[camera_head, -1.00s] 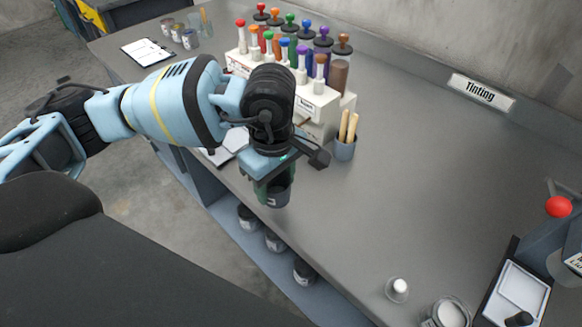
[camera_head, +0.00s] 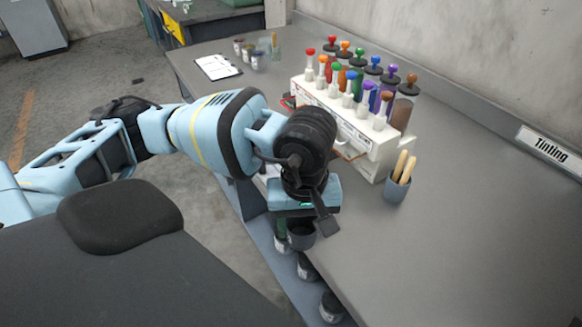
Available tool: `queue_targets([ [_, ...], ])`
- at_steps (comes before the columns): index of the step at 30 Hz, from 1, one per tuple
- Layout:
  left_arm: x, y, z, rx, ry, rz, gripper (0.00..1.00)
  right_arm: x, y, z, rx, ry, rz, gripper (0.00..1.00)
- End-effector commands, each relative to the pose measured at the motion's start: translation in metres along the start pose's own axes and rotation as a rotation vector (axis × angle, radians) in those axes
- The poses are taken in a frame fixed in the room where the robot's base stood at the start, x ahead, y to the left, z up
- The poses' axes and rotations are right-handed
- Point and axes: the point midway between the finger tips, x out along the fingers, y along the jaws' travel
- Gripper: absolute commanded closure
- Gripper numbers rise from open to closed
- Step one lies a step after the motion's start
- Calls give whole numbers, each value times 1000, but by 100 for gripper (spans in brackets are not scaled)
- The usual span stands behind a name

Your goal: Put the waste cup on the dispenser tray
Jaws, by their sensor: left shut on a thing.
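My left gripper (camera_head: 292,218) points down at the front edge of the bench and is shut on a dark grey cup, the waste cup (camera_head: 303,237). The cup hangs roughly upright below the gripper, and my wrist hides part of the view around it. The white dispenser (camera_head: 345,125), with several coloured knobs and canisters, stands on the bench up and to the right of the gripper. Its tray is mostly hidden behind my wrist; a small brownish strip shows at the dispenser's front. My right gripper is not in view.
A grey pot with wooden sticks (camera_head: 396,190) stands at the dispenser's right end. A clipboard (camera_head: 217,67) and several small cans (camera_head: 250,55) are at the far left of the bench (camera_head: 460,240). Dark-lidded cans (camera_head: 331,306) stand on a low shelf. The bench's right part is clear.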

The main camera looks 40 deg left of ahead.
Motion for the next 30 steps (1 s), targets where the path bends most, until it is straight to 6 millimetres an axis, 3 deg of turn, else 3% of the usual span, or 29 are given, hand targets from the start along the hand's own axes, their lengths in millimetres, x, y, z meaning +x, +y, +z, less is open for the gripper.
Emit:
queue_targets([
  [6,4,-7,-1,397,-1,0,70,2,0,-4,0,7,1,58],
  [12,7,-11,-2,651,-1,0,70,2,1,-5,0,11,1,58],
  [18,7,-12,-2,746,0,0,70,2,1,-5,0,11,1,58],
  [20,7,-12,-2,752,0,0,70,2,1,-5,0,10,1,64],
  [30,7,-12,-2,750,0,-1,70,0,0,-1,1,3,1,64],
])
